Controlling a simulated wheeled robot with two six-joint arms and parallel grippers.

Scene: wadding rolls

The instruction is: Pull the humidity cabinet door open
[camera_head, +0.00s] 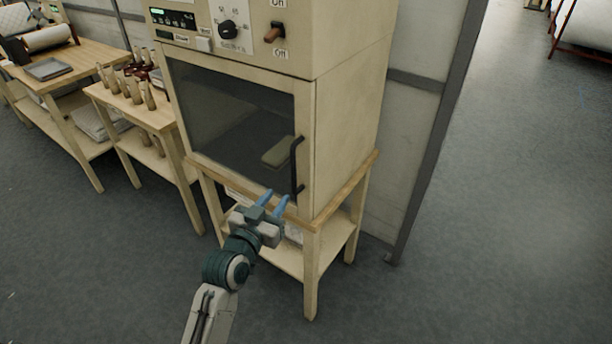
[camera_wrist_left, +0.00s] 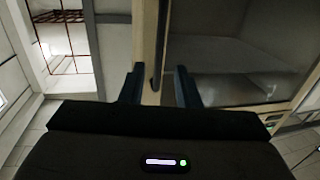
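The humidity cabinet (camera_head: 345,120) is cream-coloured and stands on a wooden stand. Its door (camera_head: 230,169) has a dark window and looks shut. A black vertical bar handle (camera_head: 296,168) is on the door's right side. My left gripper (camera_head: 275,200) has blue fingers, spread open and empty, just in front of and below the handle's lower end. In the left wrist view the handle (camera_wrist_left: 160,45) appears ahead, in line with the gap between the two fingers (camera_wrist_left: 159,88). Whether it lies within their reach cannot be told. My right gripper is not in view.
Control panel (camera_head: 225,30) with a dial and switch tops the cabinet. A small table (camera_head: 150,115) with wooden-handled tools and a workbench (camera_head: 85,55) stand to the left. A grey wall panel (camera_head: 415,130) stands behind at right. Floor in front and right is clear.

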